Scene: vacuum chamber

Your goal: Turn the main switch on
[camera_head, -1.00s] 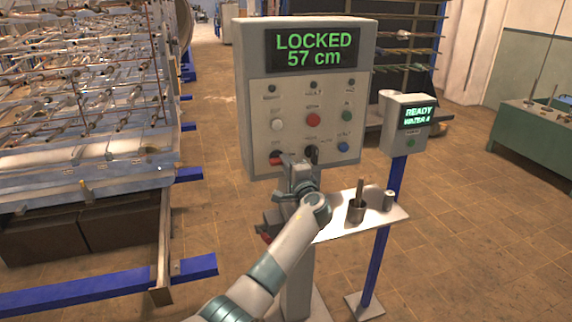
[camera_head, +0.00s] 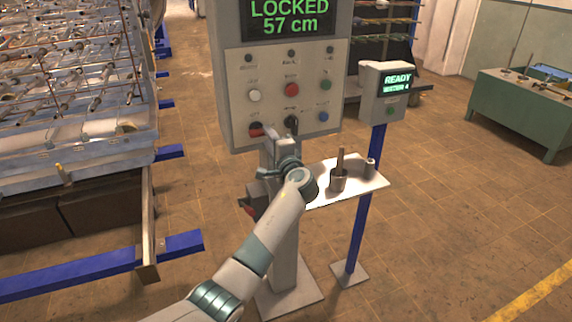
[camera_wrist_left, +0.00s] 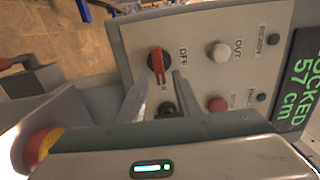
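The main switch, a red rotary knob (camera_head: 257,130), sits at the lower left of the grey control panel (camera_head: 229,88). In the left wrist view the red knob (camera_wrist_left: 157,60) has an OFF label beside it, and its handle lies up and down in the picture. I cannot tell which mark it points to. My left gripper (camera_head: 280,140) is just in front of the panel's lower edge. Contact is not clear. My right gripper is out of view.
A black knob (camera_head: 291,122) sits right of the red one, below a red button (camera_head: 291,90) and a white button (camera_head: 254,96). A red-and-yellow button (camera_wrist_left: 40,147) is near my left wrist. A shelf (camera_head: 366,187) holds metal parts beside a READY box (camera_head: 383,103).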

